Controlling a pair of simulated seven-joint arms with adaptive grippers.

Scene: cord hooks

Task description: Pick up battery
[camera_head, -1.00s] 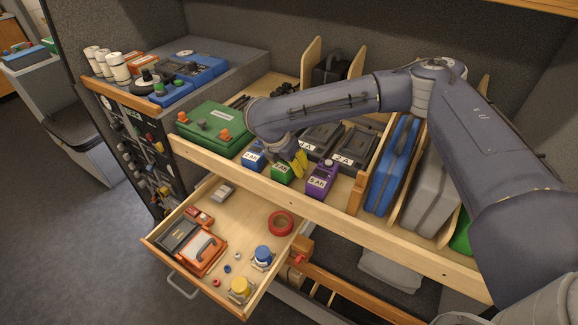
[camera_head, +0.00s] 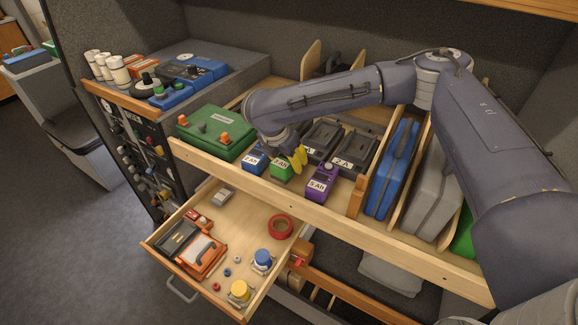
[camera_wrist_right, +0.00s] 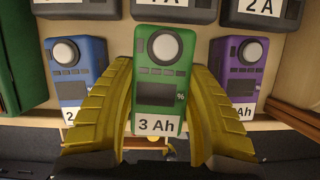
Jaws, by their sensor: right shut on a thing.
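The green battery (camera_head: 281,169), labelled 3 Ah, is between the yellow fingers of my right gripper (camera_head: 297,159). In the right wrist view the green battery (camera_wrist_right: 159,80) stands between the two fingers (camera_wrist_right: 160,110), which are shut on its sides. I cannot tell whether it is clear of the shelf. A blue battery (camera_head: 254,159) is to its left and a purple 5 Ah battery (camera_head: 321,182) to its right. Both also show in the wrist view, the blue one (camera_wrist_right: 75,78) and the purple one (camera_wrist_right: 240,70). My left gripper is not in view.
Black chargers (camera_head: 354,150) stand just behind the batteries. A green case (camera_head: 215,132) is at the left and a blue case (camera_head: 392,168) at the right. The shelf's wooden front lip (camera_head: 250,185) runs before them. Below, an open drawer (camera_head: 230,235) holds several items.

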